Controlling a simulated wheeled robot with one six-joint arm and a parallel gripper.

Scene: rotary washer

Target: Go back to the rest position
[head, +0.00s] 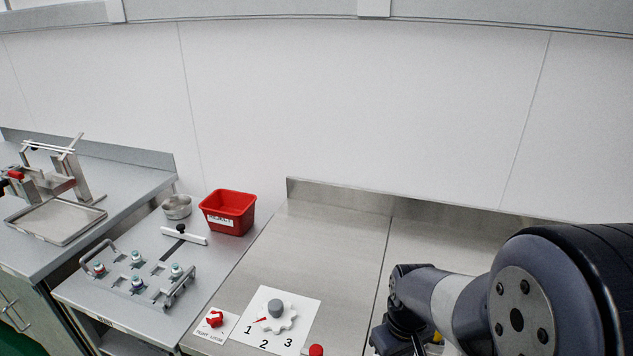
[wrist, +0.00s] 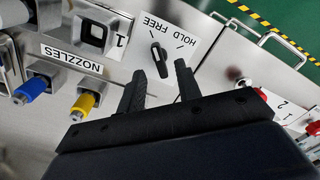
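My gripper (wrist: 160,68) is open in the wrist view, with its two black fingers apart and nothing held between them. Just beyond the fingertips is a small black lever (wrist: 158,56) on a white plate (wrist: 178,38) marked HOLD and FREE. I cannot tell how far the lever is from the fingertips, but they do not appear closed on it. In the head view my arm fills the lower right, and my fingers cannot be made out there.
The wrist view shows a NOZZLES label (wrist: 71,59), a blue fitting (wrist: 31,89) and a yellow fitting (wrist: 84,103). The head view shows a numbered dial (head: 276,315), a red bin (head: 229,211) and a plate with two handles (head: 137,273). The steel worktop's back middle (head: 330,235) is clear.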

